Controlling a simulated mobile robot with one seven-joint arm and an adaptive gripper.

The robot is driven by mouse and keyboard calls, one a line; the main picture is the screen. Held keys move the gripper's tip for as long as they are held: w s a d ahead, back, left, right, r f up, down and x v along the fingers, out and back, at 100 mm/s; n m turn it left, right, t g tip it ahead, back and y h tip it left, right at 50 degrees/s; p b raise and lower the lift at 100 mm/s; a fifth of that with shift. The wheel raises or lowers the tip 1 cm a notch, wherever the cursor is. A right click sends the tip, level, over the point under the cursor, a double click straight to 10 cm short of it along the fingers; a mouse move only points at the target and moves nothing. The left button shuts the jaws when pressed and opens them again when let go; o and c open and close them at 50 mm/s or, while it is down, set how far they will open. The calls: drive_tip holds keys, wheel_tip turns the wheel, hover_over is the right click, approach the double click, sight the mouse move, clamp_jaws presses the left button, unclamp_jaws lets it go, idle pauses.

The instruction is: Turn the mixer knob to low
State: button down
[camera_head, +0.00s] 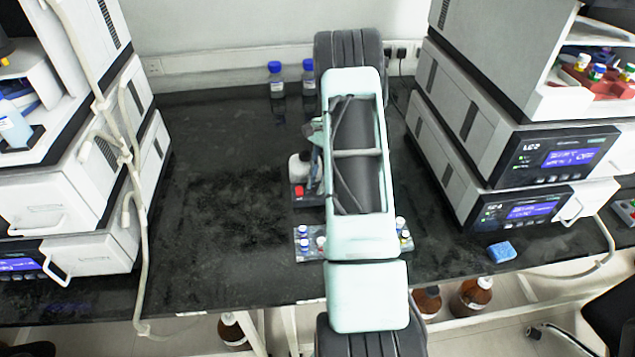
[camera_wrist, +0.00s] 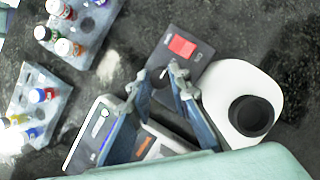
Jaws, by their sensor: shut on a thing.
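The mixer shows in the wrist view with a white rounded body (camera_wrist: 230,85), a black cup (camera_wrist: 251,116) on top, and a dark front panel with a red switch (camera_wrist: 183,46). Its dark knob (camera_wrist: 160,78) sits on that panel, mostly hidden between the fingertips. My gripper (camera_wrist: 157,71) is shut on the knob, one finger on each side. The knob's setting cannot be read. In the head view the mixer (camera_head: 299,168) stands left of my arm, its red switch facing front; my gripper there is partly hidden by my arm.
Vial racks (camera_wrist: 80,28) (camera_wrist: 22,98) stand near the mixer. A white device with a display (camera_wrist: 92,130) lies below the fingers. Instrument stacks (camera_head: 75,195) (camera_head: 500,150) flank the dark bench (camera_head: 215,200). Blue-capped bottles (camera_head: 275,82) stand behind. The bench left of the mixer is clear.

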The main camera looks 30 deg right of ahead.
idle(0.3)
drive_tip(key=c, duration=1.8)
unclamp_jaws()
drive_tip(key=v, duration=1.2)
